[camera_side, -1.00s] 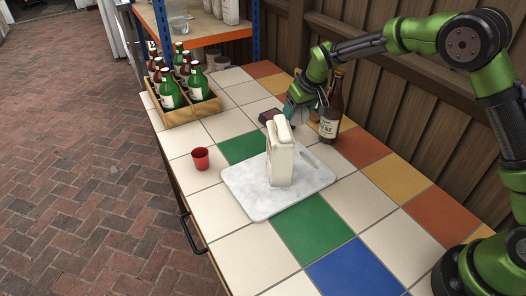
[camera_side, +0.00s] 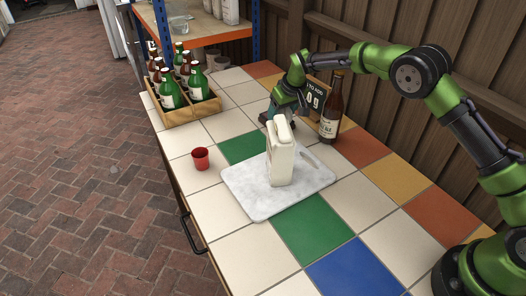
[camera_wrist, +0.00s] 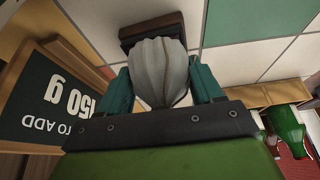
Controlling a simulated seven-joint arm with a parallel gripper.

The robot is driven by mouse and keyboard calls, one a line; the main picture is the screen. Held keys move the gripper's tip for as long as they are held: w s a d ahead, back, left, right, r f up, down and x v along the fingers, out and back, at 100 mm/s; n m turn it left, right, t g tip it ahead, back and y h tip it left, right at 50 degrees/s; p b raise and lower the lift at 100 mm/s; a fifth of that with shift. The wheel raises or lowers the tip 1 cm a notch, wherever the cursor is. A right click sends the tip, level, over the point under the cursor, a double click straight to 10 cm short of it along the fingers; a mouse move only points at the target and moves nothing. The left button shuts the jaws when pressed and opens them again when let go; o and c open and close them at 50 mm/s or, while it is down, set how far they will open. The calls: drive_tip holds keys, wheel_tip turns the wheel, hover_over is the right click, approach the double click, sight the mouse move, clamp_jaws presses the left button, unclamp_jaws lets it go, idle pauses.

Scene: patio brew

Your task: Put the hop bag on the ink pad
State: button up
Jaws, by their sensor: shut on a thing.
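The hop bag (camera_wrist: 158,68), a pale grey pleated pouch, is between the two teal fingers of my gripper (camera_wrist: 162,88) in the wrist view. My gripper is shut on it. The ink pad (camera_wrist: 150,27), a dark brown block, shows just beyond the bag, which covers part of it. I cannot tell whether bag and pad touch. In the side view my gripper (camera_side: 287,106) is behind the white jug, over the far part of the table. Only a dark sliver of the pad (camera_side: 263,118) shows there, and the bag is not clearly visible.
A white jug (camera_side: 280,160) stands on a marble board (camera_side: 250,203) in front of my gripper. A brown bottle (camera_side: 331,112) and a chalk sign (camera_side: 316,92) stand close on the right. A bottle crate (camera_side: 192,115) and red cup (camera_side: 201,159) are left.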

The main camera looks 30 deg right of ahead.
drive_tip(key=o, duration=1)
drive_tip(key=shift+f, duration=0.15)
